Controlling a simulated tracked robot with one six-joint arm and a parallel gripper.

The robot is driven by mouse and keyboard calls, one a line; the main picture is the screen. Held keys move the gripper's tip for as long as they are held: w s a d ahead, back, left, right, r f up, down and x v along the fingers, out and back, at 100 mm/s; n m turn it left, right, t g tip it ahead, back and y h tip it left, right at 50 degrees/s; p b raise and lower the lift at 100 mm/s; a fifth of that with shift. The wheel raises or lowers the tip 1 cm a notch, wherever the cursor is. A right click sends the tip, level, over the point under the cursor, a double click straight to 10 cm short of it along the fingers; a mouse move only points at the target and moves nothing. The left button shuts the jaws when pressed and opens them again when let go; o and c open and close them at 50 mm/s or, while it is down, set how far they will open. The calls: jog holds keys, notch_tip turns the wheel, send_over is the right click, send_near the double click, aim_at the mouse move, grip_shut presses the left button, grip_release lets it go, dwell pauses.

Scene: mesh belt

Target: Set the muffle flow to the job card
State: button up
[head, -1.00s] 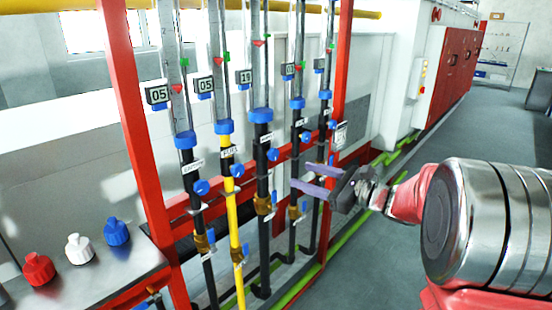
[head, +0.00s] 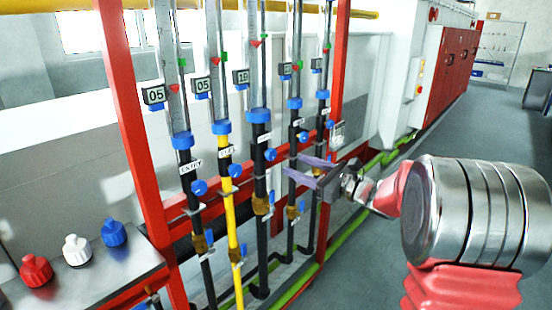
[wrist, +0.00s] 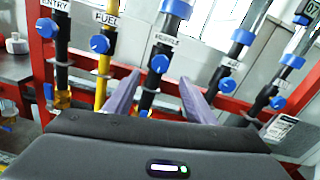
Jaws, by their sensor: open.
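The muffle flow tube is the third column, with a black pipe (head: 262,180), blue collars and a label reading MUFFLE (wrist: 165,40) in the wrist view. Its blue knob (head: 270,154) also shows in the wrist view (wrist: 160,64). Its display (head: 241,76) appears to read 19. My gripper (head: 294,166) is open and empty, to the right of the muffle pipe. In the wrist view its purple fingers (wrist: 158,82) point towards the muffle knob, apparently short of it. The job card (head: 337,134) hangs on the right red post; its writing is unreadable.
ENTRY (head: 191,165) and yellow FUEL (head: 228,185) pipes stand left of muffle, with two more black pipes at right. Red posts (head: 128,120) frame the rack. The floor at right is open.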

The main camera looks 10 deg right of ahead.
aim_at(273, 156)
jog(key=x, duration=0.9)
jog(key=shift+w+a, duration=0.1)
jog(key=c, duration=1)
jog(key=shift+a, duration=0.1)
jog(key=shift+c, duration=0.2)
